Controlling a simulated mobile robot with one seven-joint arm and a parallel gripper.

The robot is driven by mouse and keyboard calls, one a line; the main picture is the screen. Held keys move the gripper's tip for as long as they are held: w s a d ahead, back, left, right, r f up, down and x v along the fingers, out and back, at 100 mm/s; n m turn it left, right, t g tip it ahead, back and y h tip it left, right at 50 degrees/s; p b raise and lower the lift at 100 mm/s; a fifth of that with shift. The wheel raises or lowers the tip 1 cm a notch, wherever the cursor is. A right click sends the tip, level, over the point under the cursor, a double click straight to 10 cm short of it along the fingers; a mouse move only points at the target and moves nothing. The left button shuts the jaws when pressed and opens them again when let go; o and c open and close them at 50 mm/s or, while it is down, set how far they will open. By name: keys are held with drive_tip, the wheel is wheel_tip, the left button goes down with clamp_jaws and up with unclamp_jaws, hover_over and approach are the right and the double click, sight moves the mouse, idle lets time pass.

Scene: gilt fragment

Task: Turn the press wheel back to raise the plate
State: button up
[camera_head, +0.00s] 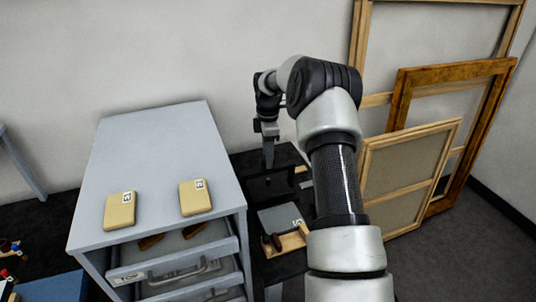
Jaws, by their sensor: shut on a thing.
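My gripper (268,138) reaches down over the dark press (272,186), which stands on a black bench behind and right of the grey cabinet. The gripper is shut on a part at the top of the press, in the place of the press wheel. The wheel is too small and dark to make out clearly, and the fingers cover it. The plate of the press is not clear against the black bench, so its height cannot be told.
The grey cabinet (165,150) carries two tan labelled blocks (120,211) (195,197); its upper drawer (185,265) is partly open. A wooden tray (290,243) with dark-handled tools lies in front of the press. Wooden frames (408,180) lean on the wall at right.

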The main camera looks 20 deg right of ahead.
drive_tip(key=shift+n, duration=2.2)
drive_tip(key=shift+p, duration=0.3)
drive_tip(key=o, duration=1)
drive_tip(key=shift+o, duration=0.2)
drive_tip(key=shift+r, duration=0.15)
wheel_tip(320, 180, up, 17)
drive_tip(key=shift+r, duration=0.1)
